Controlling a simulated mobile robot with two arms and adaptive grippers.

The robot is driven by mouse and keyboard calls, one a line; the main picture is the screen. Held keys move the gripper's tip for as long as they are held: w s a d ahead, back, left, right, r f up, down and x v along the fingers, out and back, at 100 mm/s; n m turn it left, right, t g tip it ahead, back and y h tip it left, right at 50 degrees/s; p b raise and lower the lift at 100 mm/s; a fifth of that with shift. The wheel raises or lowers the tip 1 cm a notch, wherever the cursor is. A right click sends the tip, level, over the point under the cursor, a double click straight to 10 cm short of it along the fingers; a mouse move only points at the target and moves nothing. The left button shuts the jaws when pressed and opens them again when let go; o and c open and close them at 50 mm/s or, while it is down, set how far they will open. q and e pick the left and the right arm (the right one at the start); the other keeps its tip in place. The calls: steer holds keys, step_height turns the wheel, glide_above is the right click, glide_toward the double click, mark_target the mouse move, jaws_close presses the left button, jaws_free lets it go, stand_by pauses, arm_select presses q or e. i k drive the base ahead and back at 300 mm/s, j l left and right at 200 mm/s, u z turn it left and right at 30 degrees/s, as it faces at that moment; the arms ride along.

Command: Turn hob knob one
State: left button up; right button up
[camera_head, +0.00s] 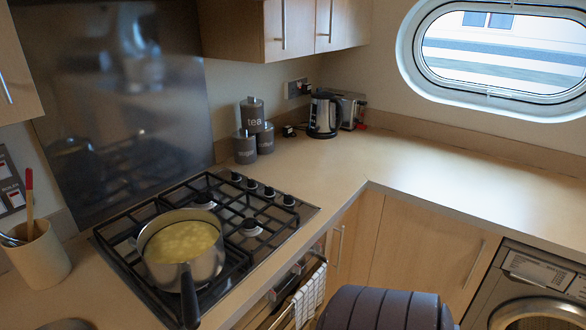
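The gas hob (272,228) is set into the worktop left of centre, with black pan supports over its burners. Several dark hob knobs (269,191) stand in a row along its right-hand side, near the back corner. They are small here, and I cannot tell which is knob one or how any of them is turned. A steel pot (205,264) with yellowish contents sits on the front-left of the hob, its dark handle pointing to the bottom edge. Neither of my grippers is in view.
Dark canisters (245,148) stand behind the knobs, and a kettle (324,116) is farther back. A utensil pot (38,256) stands left of the hob. The right worktop (450,168) is clear. A dark ribbed shape (385,310) at the bottom edge is unclear.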

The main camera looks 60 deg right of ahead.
mark_target(288, 199)
steer(key=z, duration=2.05)
